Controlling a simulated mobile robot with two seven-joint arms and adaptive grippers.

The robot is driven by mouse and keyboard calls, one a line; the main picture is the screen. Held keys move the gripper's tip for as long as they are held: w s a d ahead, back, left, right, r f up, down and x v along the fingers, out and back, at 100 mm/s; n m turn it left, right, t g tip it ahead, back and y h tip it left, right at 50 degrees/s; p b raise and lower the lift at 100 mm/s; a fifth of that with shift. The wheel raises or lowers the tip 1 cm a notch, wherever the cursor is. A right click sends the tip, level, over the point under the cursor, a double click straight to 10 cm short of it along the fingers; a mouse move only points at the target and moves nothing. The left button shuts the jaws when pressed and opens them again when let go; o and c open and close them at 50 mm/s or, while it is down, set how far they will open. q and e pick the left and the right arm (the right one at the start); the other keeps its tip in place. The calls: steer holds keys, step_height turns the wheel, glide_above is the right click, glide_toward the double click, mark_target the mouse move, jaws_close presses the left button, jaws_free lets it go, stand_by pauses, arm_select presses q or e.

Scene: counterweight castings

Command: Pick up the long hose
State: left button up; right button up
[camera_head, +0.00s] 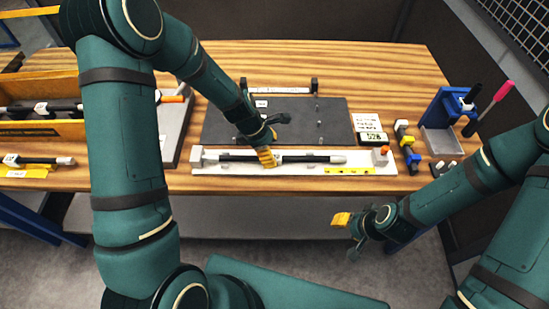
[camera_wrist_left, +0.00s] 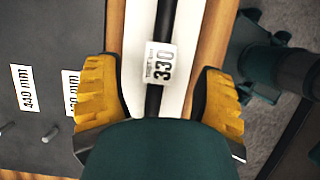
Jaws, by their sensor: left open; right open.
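A black hose (camera_head: 310,158) with pale ends lies along a white strip fixture (camera_head: 220,170) at the table's front edge. In the left wrist view the black hose (camera_wrist_left: 154,98) carries a white tag reading 330. I cannot tell whether this is the long hose. My left gripper (camera_head: 267,152) is open above the hose; in its wrist view the yellow fingers (camera_wrist_left: 160,95) stand on either side of it, apart from it. My right gripper (camera_head: 345,236) is open and empty, in front of the table edge.
A wooden bin (camera_head: 45,131) at the left holds more black hoses. Another tagged hose (camera_head: 45,160) lies before it. A dark board (camera_head: 330,120) lies behind the fixture. A blue stand (camera_head: 440,110) and yellow-black tool (camera_head: 407,150) are at the right.

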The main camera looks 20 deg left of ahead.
mark_target(274, 155)
arm_select(q)
steer(key=x, duration=0.3)
steer(key=shift+f, duration=0.35)
steer(key=shift+r, duration=0.1)
jaws_close()
